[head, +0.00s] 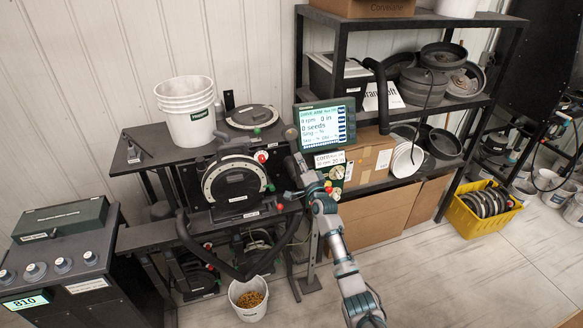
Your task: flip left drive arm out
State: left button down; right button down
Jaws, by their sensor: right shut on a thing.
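The seed meter (234,182), a round black disc housing with a pale ring, stands upright on the black test stand. A grey drive arm (297,149) with a round end stands to the right of the meter, leaning slightly. My right gripper (294,190) is beside the lower part of this arm, right of the meter. It is shut on a small part there, seemingly of the drive arm; the fingers hide the contact. Red knobs (261,157) and a green knob (279,207) show near the meter. My left gripper is not in view.
A monitor (327,125) stands close behind my right gripper. A white bucket stack (188,112) stands on the stand's top. A small bucket of seeds (248,299) is on the floor below. Shelves with boxes and bowls are to the right, with a yellow crate (507,213) beyond.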

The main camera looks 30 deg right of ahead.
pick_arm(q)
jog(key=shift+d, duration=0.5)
pick_arm(e)
jog(key=shift+s+d+f+m, duration=0.1)
jog(key=shift+s+d+m, duration=0.1)
jog(key=shift+d+m, duration=0.5)
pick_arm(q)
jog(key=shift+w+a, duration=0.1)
pick_arm(e)
jog(key=c, duration=0.9)
grip_release()
jog(key=shift+f, duration=0.1)
jog(key=shift+o, duration=0.4)
jog(key=shift+w, duration=0.1)
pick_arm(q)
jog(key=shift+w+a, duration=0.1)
pick_arm(e)
jog(key=shift+d, duration=0.1)
jog(key=v, duration=1.2)
